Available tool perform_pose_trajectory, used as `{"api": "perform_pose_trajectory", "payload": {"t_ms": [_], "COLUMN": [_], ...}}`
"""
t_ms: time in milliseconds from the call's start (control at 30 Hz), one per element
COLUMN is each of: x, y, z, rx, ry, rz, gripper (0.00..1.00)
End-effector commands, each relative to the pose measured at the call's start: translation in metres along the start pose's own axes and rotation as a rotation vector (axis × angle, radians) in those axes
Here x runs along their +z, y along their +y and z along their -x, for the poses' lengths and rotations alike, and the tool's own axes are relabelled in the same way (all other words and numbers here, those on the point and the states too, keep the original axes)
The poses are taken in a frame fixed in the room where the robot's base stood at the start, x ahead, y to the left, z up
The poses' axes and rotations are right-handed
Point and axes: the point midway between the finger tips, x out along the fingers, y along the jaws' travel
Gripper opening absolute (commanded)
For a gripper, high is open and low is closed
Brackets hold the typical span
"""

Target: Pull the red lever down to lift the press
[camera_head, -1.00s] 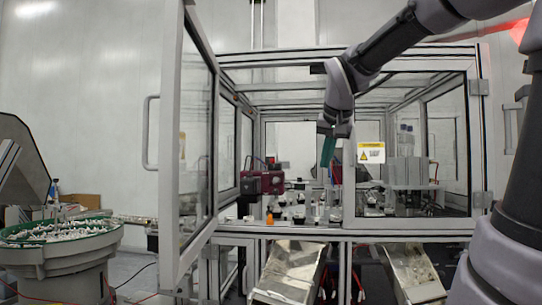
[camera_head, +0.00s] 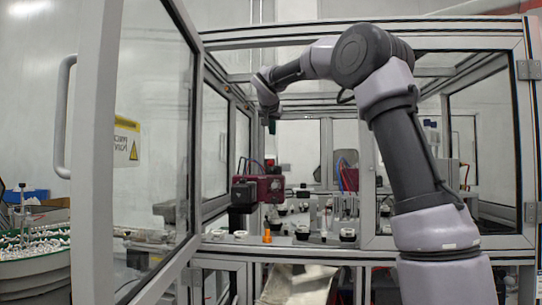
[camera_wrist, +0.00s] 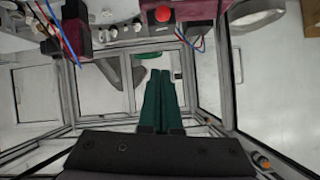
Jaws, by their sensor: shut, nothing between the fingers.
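A dark red block of the press (camera_head: 265,188) stands inside the cell at left of centre, and it also shows along the top edge of the wrist view (camera_wrist: 205,10). The red round knob of the lever (camera_wrist: 163,14) shows at the top of the wrist view, by that block. The lever's shaft is not clear. My gripper (camera_head: 271,128) hangs above the press block in the head view. Its green fingers (camera_wrist: 160,73) are shut and empty, pointing toward the knob with a gap between.
The framed glass door (camera_head: 95,150) stands open at left. A frame post (camera_head: 367,180) stands right of the opening. An orange cone-shaped part (camera_head: 267,237) and small black fixtures (camera_head: 303,233) sit on the cell table. A parts bowl (camera_head: 35,265) is outside at left.

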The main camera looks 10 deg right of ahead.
Motion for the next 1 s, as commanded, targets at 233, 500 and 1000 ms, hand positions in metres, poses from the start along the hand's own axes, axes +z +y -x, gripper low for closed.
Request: {"api": "perform_pose_trajectory", "payload": {"t_ms": [233, 500, 1000], "x": [0.001, 0.002, 0.024], "y": [0.0, 0.001, 0.001], "z": [-0.001, -0.036, -0.106], "rx": [0.0, 0.002, 0.0], "ry": [-0.001, -0.004, -0.004], "rz": [0.001, 0.0, 0.003], "gripper": [0.0, 0.0, 0.0]}}
